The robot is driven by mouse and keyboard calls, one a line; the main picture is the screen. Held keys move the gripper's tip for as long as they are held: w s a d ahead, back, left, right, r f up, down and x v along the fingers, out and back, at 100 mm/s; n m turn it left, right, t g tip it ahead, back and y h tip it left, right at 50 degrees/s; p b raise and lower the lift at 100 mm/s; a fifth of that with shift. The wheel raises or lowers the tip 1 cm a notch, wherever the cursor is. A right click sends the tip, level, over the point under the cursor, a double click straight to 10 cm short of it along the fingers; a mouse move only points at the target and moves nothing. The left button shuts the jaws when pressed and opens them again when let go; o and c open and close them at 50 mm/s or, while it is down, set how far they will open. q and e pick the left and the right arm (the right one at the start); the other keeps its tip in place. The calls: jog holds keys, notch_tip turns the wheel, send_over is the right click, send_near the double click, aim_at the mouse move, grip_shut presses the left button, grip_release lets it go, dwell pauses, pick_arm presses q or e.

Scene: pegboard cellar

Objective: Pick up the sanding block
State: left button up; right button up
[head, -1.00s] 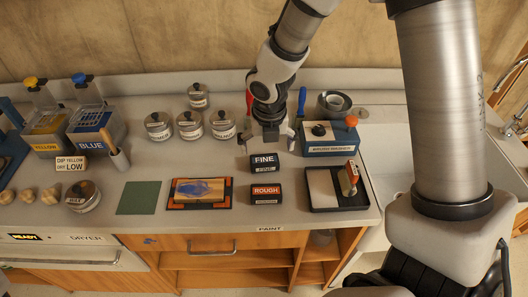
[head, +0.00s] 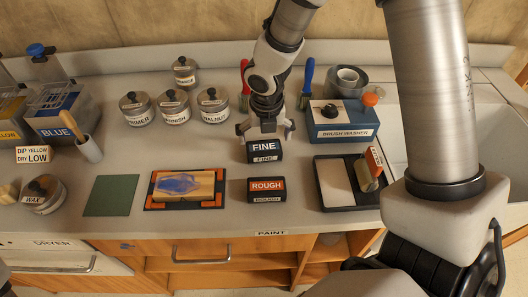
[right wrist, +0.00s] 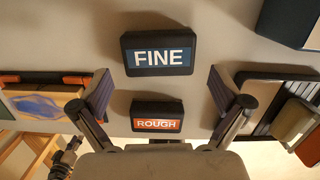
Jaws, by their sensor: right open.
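Two dark sanding blocks lie on the worktop. The one with a blue FINE label (head: 265,151) is right below and in front of my right gripper (head: 264,132). The one with an orange ROUGH label (head: 267,190) lies nearer the front edge. My right gripper is open and empty, pointing down. In the right wrist view, its fingers (right wrist: 161,93) stand apart, one on each side of the gap. The FINE block (right wrist: 158,53) shows beyond the fingertips, and the ROUGH block (right wrist: 157,116) shows between the fingers, closer to the palm. My left gripper is not in view.
A framed wood piece with a blue patch (head: 183,187) and a green sheet (head: 111,195) lie left. Several lidded tins, including one labelled WALNUT (head: 213,115), stand behind.

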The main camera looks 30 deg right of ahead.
aim_at(264, 147)
jog(key=f, duration=0.1)
jog(key=f+b, duration=0.1)
jog(key=f, duration=0.1)
jog(key=f+b, duration=0.1)
jog(key=shift+w+f, duration=0.25)
jog(key=shift+f, duration=0.05)
jog(key=shift+w+f, duration=0.15)
jog(key=shift+f, duration=0.05)
jog(key=shift+d, duration=0.1)
jog(key=shift+r, duration=0.15)
jog(key=c, duration=0.8)
notch_tip(264, 147, up, 10)
jog(key=p, duration=0.4)
